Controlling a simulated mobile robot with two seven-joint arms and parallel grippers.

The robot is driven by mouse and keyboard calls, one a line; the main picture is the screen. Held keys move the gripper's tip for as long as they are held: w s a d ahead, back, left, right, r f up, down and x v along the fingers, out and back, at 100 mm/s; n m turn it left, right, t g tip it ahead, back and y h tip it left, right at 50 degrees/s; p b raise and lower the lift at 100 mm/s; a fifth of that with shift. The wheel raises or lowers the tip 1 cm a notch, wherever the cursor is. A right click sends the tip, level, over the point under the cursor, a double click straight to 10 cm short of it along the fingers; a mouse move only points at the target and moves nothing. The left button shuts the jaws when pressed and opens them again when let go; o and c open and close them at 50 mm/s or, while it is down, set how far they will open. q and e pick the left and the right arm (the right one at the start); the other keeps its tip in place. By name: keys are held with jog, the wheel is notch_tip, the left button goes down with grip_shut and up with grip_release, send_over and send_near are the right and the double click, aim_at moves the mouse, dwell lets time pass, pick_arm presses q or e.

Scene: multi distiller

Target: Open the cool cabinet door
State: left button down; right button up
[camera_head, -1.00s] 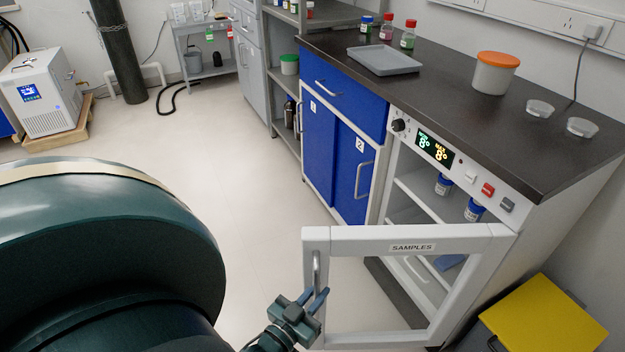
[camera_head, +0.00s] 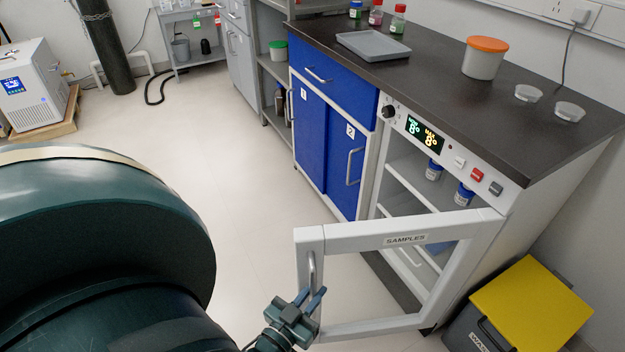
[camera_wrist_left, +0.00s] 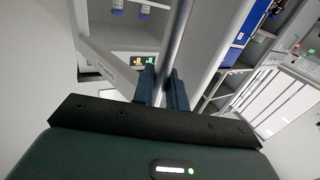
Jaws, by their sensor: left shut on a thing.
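The cool cabinet (camera_head: 555,190) stands at the right under the dark worktop, with a lit control panel (camera_head: 424,134). Its white-framed door (camera_head: 375,233), labelled SAMPLES, stands wide open, swung out into the room. Blue-capped bottles (camera_head: 464,193) sit on the shelves inside. My left gripper (camera_head: 312,300) is at the lower end of the door's vertical metal handle (camera_head: 312,270). In the left wrist view the fingers (camera_wrist_left: 163,88) are shut around the handle bar (camera_wrist_left: 177,40). My right gripper is not in view.
A bin with a yellow lid (camera_head: 532,302) stands on the floor right of the open door. Blue cupboards (camera_head: 325,150) are left of the cabinet. A grey tray (camera_head: 372,45) and an orange-lidded tub (camera_head: 483,58) stand on the worktop. The floor (camera_head: 220,170) to the left is clear.

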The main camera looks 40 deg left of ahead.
pick_arm(q)
jog(key=shift+w+d, duration=0.1)
jog(key=shift+d, duration=0.1)
jog(key=c, duration=1.5)
grip_release()
jog(key=shift+a, duration=0.15)
